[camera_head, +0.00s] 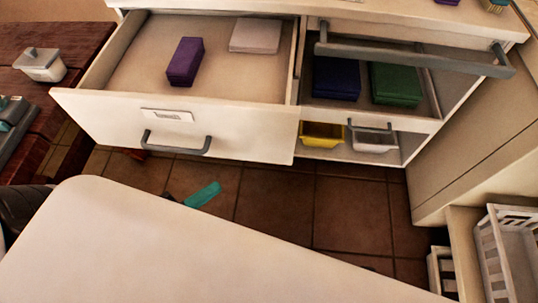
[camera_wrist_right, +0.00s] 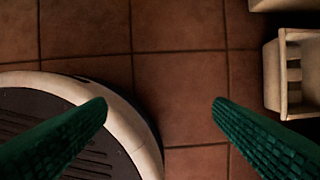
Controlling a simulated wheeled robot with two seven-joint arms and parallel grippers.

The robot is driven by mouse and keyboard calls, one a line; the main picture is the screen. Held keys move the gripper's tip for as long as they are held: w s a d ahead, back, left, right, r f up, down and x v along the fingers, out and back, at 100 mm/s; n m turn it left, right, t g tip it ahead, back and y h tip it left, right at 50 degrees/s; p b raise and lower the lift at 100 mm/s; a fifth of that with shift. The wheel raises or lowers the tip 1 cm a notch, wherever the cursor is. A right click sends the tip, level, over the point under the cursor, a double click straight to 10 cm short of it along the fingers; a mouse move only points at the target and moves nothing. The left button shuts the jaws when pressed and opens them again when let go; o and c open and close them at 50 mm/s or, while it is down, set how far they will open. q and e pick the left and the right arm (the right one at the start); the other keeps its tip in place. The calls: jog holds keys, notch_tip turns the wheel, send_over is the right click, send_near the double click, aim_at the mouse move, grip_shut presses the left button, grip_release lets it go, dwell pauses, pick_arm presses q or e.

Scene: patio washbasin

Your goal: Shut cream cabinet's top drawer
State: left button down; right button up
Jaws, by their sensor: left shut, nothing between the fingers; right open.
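The cream cabinet (camera_head: 455,12) fills the top of the head view. Its wide top drawer (camera_head: 100,113) at the left is pulled well out, with a grey bar handle (camera_head: 177,148) on its front. Inside lie a purple block (camera_head: 185,62) and a pale grey block (camera_head: 255,36). My left gripper (camera_head: 203,194) shows as a teal fingertip low in front of the drawer, shut and empty, apart from the handle. The rest of it is hidden by the pale surface in front. My right gripper (camera_wrist_right: 160,103) is open and empty above the floor in the right wrist view.
Right of the drawer, a grey bar (camera_head: 415,57) crosses an open compartment with a dark blue block (camera_head: 336,78) and a green block (camera_head: 396,84). Below are a yellow bin (camera_head: 321,135) and a white bin (camera_head: 374,140). A white crate (camera_head: 490,255) stands at lower right. Tiled floor (camera_head: 355,215) is clear.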

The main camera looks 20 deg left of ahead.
pick_arm(q)
send_near(265, 139)
jog(key=d, duration=0.4)
jog(key=w, duration=0.5)
jog(key=shift+a+b, duration=0.4)
pick_arm(e)
jog(key=r, duration=0.1)
jog(key=w+r, duration=0.1)
jog(key=r, duration=0.1)
jog(key=shift+w+a, duration=0.2)
jog(key=shift+w, duration=0.05)
jog(key=shift+s, duration=0.1)
